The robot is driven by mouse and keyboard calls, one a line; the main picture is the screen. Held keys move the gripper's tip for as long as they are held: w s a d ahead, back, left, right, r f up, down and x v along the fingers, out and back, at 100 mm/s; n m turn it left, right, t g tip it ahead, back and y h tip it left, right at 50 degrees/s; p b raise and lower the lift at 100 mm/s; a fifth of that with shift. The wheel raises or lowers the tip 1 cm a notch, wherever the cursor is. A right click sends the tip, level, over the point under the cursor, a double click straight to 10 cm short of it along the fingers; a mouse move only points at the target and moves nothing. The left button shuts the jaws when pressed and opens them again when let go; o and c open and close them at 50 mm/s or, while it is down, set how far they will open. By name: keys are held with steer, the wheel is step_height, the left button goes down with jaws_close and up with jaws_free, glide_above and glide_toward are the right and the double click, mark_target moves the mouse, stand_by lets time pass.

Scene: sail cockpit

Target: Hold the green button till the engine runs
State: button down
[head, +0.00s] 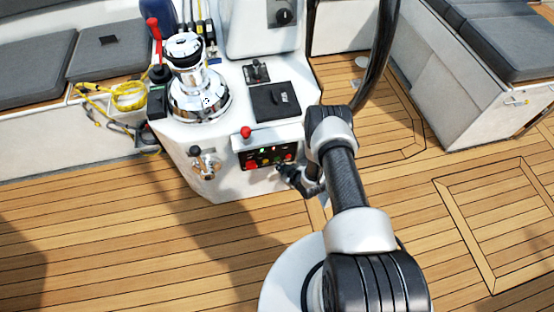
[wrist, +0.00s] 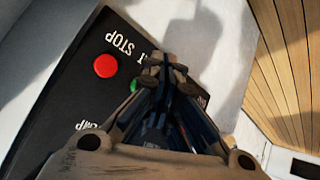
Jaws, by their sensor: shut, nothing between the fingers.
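The black engine panel (head: 240,157) is on the front of the white console. It also fills the left of the wrist view (wrist: 60,110), with a red button (wrist: 105,66) beside the upside-down word STOP. The green button (wrist: 134,84) shows only as a sliver at the left edge of my gripper (wrist: 165,66), mostly hidden by the fingers. My gripper is shut and empty, its tips over the panel near its edge. In the head view my gripper (head: 281,169) is at the panel's lower right. I cannot tell whether it touches the green button.
A chrome winch (head: 198,92) and a red-knobbed lever (head: 154,28) stand on the console top. A red knob (head: 246,132) stands above the panel. The teak deck (head: 150,240) in front is clear.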

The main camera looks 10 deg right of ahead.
steer(key=shift+w, duration=0.15)
steer(key=shift+w, duration=0.25)
steer(key=shift+w, duration=0.5)
stand_by(1.1)
steer(key=shift+s, duration=0.1)
steer(key=shift+s+p, duration=0.35)
steer(key=shift+s, duration=0.45)
steer(key=shift+s, duration=0.1)
steer(key=s+p, duration=0.2)
steer(key=s, duration=0.2)
steer(key=shift+s, duration=0.4)
